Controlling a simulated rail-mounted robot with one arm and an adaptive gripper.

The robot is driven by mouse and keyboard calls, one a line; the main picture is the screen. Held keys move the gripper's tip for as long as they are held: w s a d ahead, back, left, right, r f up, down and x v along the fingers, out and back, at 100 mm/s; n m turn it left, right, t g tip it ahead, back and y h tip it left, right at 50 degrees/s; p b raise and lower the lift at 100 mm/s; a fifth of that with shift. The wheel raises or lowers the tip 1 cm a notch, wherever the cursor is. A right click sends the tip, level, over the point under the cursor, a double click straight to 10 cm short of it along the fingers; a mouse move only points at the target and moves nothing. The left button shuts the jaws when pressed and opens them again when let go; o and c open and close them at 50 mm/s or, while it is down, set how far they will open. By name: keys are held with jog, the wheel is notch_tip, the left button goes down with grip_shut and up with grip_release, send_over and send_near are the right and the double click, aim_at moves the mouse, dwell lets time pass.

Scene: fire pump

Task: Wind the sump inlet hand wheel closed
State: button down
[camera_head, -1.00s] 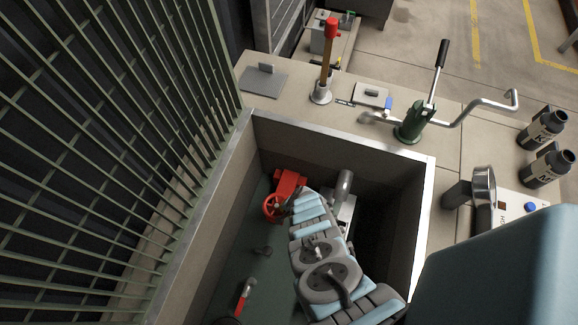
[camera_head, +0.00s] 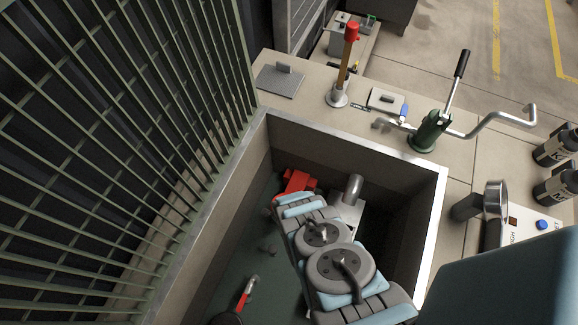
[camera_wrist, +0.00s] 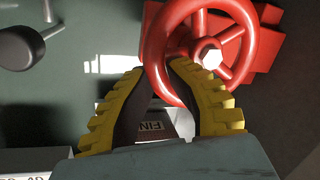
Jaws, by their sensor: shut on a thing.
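The red sump inlet hand wheel (camera_wrist: 154,52) fills the upper middle of the wrist view, with spokes and a pale hex hub. My gripper (camera_wrist: 160,78) has its yellow-padded fingers on either side of the wheel's lower-left rim and is shut on it. In the head view, the red valve body (camera_head: 295,184) shows inside the sump pit against its far wall. My arm reaches down into the pit and hides the wheel and my fingers there.
The pit has a pale metal rim (camera_head: 436,200). A metal grating (camera_head: 110,130) stands at the left. A grey pipe end (camera_head: 353,187) is right of the valve. A green hand pump (camera_head: 430,132) and a red-topped lever (camera_head: 345,65) stand on the deck. A red-handled tool (camera_head: 246,292) lies on the pit floor.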

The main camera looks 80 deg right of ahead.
jog(key=shift+w+m, duration=0.25)
jog(key=shift+m, duration=0.35)
jog(key=shift+m+g+b, duration=0.3)
jog(key=shift+b, duration=0.05)
jog(key=c, duration=1.2)
grip_release()
jog(key=shift+a+r, duration=0.1)
jog(key=shift+r, duration=0.1)
